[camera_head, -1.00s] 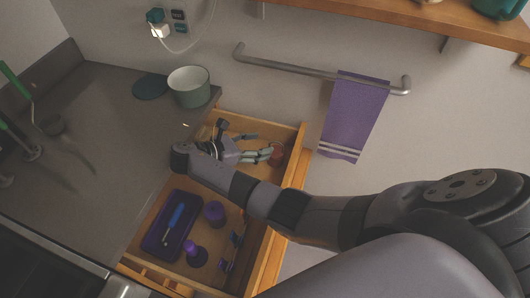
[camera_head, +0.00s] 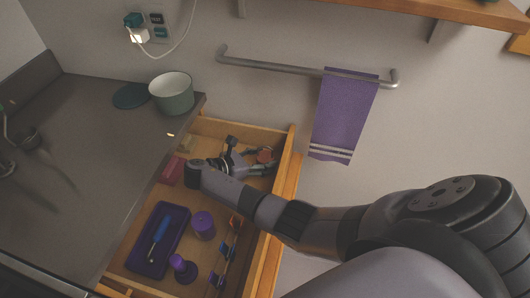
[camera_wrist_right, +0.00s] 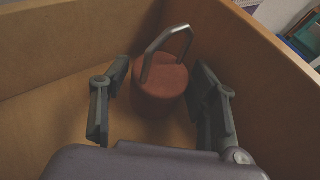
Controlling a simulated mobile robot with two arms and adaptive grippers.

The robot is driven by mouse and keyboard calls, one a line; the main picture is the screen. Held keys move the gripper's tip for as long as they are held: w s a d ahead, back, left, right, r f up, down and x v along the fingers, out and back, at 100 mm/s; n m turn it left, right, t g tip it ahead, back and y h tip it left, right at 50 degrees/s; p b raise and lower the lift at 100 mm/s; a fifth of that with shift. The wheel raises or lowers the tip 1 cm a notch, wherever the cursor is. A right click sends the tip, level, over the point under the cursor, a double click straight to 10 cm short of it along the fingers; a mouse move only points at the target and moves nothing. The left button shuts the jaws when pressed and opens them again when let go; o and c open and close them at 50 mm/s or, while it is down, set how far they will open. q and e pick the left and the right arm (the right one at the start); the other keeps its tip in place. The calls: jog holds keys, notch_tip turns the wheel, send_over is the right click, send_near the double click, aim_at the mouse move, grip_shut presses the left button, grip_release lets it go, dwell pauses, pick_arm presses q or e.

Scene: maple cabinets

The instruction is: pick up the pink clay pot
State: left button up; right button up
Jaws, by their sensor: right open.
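The pink clay pot (camera_wrist_right: 160,91) stands in the corner of the open wooden drawer, a reddish cylinder with a bent grey metal handle above its top. In the head view, it shows as a small reddish patch (camera_head: 265,155), partly hidden by my fingers. My right gripper (camera_wrist_right: 163,74) is open, with one finger on each side of the pot in the wrist view. I see a gap between the pot and the left finger; the right finger is close to it, and I cannot tell if they touch. My left gripper is not in view.
The drawer (camera_head: 292,145) has high walls around the pot. It also holds a purple tray (camera_head: 140,262), purple items (camera_head: 203,225) and a red block (camera_head: 172,171). A green-grey pot (camera_head: 173,97) stands on the counter (camera_head: 85,150). A purple towel (camera_head: 343,115) hangs behind.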

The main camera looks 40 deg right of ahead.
jog(key=shift+d+f, duration=0.25)
jog(key=shift+d, duration=0.35)
jog(key=shift+c, duration=0.5)
jog(key=c, duration=0.9)
jog(key=shift+r, duration=0.1)
